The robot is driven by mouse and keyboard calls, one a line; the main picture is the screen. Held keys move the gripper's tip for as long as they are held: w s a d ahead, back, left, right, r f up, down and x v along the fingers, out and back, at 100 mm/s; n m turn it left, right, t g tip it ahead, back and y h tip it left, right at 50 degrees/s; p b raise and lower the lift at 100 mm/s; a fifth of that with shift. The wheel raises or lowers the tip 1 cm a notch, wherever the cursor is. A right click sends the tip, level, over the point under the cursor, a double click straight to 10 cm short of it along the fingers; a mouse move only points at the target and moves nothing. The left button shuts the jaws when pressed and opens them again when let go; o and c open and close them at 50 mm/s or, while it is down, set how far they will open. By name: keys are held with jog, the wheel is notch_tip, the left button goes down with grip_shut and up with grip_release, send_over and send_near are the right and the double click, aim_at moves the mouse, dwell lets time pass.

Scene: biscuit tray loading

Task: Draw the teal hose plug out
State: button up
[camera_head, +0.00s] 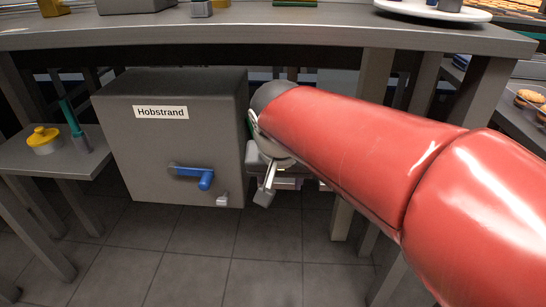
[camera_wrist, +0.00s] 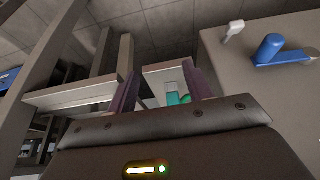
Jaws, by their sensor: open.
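In the wrist view a small teal piece (camera_wrist: 184,99), which looks like the teal hose plug, shows low between the fingers of my gripper (camera_wrist: 160,78), nearer the right finger. A pale grey block stands right beside it. The jaws are apart; I cannot tell whether a finger touches the teal piece. In the head view my red arm hides this spot, to the right of the grey Hobstrand box (camera_head: 140,160). Another teal upright piece (camera_head: 70,118) stands in a grey holder on the left side shelf, away from my gripper.
The box front carries a blue handle (camera_head: 205,180) and a small pale lever (camera_head: 222,200); the handle also shows in the wrist view (camera_wrist: 270,48). The grey worktop (camera_head: 270,35) overhangs the box. Table legs stand close by.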

jog(key=w+p, duration=0.1)
jog(key=w, duration=1.1)
jog(key=shift+a, duration=0.1)
jog(key=shift+x, duration=0.95)
jog(key=shift+w+f, duration=0.45)
jog(key=shift+f, duration=0.1)
jog(key=shift+c, duration=0.3)
jog(key=shift+r, duration=0.1)
jog(key=c, duration=1)
